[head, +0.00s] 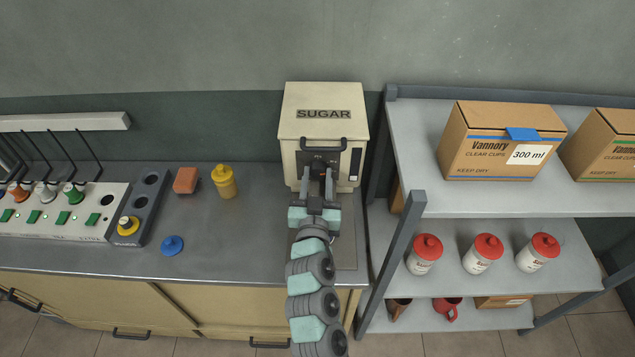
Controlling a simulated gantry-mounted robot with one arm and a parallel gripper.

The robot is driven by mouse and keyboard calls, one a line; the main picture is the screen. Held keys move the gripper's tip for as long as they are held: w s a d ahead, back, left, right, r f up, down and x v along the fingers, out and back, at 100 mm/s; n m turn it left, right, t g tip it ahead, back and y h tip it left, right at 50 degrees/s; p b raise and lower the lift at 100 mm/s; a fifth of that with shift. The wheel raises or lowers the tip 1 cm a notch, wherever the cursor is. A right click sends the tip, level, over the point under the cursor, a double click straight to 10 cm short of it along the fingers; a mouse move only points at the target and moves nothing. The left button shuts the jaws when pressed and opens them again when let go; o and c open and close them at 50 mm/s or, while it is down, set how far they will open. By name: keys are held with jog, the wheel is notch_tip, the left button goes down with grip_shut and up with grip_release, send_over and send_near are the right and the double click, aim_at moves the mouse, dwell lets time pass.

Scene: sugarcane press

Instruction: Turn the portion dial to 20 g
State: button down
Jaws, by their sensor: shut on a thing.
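The cream sugar dispenser (291,130), labelled SUGAR, stands at the back of the counter, right of centre. It has a dark handle on its upper front and a dark panel (338,160) below that. My gripper (318,174) reaches up to this panel from the front and is shut at its middle. The portion dial is hidden behind my fingers, so its setting and marks cannot be read. A small orange-red spot shows between the fingers. A narrow window strip (355,163) is on the dispenser's right front.
A yellow bottle (225,183), a reddish-brown block (186,180) and a blue cap (172,245) stand on the counter (245,235) to the left. A grey shelf rack (406,222) with boxes and red-lidded jars stands close on the right.

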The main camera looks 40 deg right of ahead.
jog(key=n+b, duration=0.1)
jog(key=n, duration=0.4)
jog(key=shift+f+n, duration=0.1)
jog(key=shift+n, duration=0.2)
dwell(0.4)
jog(key=c, duration=0.9)
grip_release()
jog(key=v, duration=1)
jog(key=shift+s+a+f+b, duration=0.1)
jog(key=shift+s+a+b, duration=0.1)
jog(key=shift+s+b, duration=0.15)
